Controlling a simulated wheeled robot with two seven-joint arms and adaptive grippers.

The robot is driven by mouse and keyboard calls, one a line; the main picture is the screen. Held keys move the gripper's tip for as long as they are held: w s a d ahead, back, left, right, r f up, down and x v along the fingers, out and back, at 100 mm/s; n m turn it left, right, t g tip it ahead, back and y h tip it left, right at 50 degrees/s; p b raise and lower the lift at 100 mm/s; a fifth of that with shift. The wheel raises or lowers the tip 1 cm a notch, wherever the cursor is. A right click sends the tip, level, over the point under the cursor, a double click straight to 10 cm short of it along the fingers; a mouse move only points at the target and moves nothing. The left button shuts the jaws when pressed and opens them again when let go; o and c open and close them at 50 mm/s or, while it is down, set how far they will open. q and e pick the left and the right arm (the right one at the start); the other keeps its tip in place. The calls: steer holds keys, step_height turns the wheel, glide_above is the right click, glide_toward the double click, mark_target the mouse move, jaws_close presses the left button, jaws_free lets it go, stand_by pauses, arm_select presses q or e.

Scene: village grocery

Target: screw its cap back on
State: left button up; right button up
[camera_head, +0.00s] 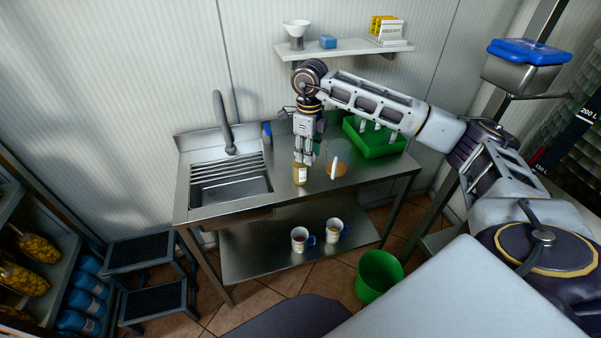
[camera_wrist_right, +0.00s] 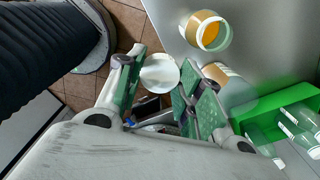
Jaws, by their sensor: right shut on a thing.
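In the right wrist view the jar (camera_wrist_right: 208,30) shows an open mouth. A white round cap (camera_wrist_right: 160,72) is between the fingers of my right gripper (camera_wrist_right: 160,88), which is shut on it. In the wrist view the cap appears apart from the jar. My left gripper is not in view.
The sink (camera_head: 230,188) is at left. Two mugs (camera_head: 299,239) stand on the lower shelf; a green bin (camera_head: 379,278) is on the floor.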

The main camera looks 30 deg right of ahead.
steer(key=shift+w+a+f+n, duration=0.15)
steer(key=shift+w+f+n, duration=0.05)
steer(key=shift+f+n, duration=0.25)
steer(key=shift+s+a+f+n, duration=0.1)
steer(key=shift+a+f+n, duration=0.15)
steer(key=shift+n, duration=0.5)
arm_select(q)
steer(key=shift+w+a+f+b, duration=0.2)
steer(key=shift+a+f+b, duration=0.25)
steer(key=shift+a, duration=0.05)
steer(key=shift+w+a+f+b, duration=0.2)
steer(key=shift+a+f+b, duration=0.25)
arm_select(e)
steer(key=a+f+n, duration=0.5)
steer(key=n, duration=0.8)
steer(key=a+f+n, duration=0.6)
steer(key=n, duration=0.7)
steer(key=shift+s, duration=0.25)
steer(key=shift+a+f+n, duration=0.1)
steer(key=shift+n, duration=0.3)
